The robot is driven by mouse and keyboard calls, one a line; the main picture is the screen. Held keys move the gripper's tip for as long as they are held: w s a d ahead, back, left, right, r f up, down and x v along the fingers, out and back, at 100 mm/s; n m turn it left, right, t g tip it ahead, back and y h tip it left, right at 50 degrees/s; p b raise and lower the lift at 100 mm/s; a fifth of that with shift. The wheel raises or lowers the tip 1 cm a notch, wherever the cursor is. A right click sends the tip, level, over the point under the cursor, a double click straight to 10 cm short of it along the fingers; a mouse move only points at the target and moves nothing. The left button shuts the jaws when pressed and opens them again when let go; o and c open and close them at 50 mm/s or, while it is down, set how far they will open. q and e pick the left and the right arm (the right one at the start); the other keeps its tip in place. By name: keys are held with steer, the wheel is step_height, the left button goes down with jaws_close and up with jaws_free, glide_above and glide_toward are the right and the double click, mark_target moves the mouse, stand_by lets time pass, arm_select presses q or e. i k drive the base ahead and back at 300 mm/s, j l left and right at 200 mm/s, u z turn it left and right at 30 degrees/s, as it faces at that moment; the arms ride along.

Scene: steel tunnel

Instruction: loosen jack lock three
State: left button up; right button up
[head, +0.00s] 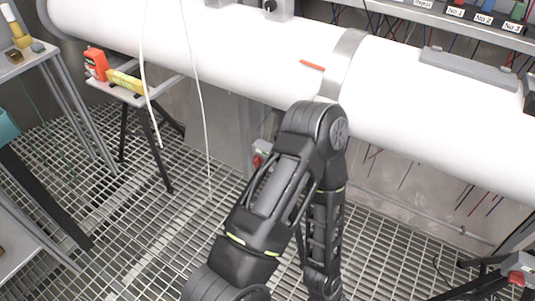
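A red knob on a small grey block (258,157) shows under the white pipe (240,50), partly hidden behind my arm. Another red knob on a grey fitting (517,277) shows at the lower right edge, on a dark stand. No number is readable on either, so I cannot tell which is jack lock three. One black arm of mine rises from the bottom middle, bends in front of the pipe and runs back down. Its gripper is not visible. My other arm and gripper are out of view.
A side table (130,92) holds an orange bottle (96,63) and a yellow box (125,82). Another table (28,55) stands at far left. White cables hang before the pipe. A panel with labels No.1 to No.3 (485,18) is at upper right. Grated floor (130,240) lies open at lower left.

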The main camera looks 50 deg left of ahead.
mark_target(257, 160)
steer(key=u, duration=1.6)
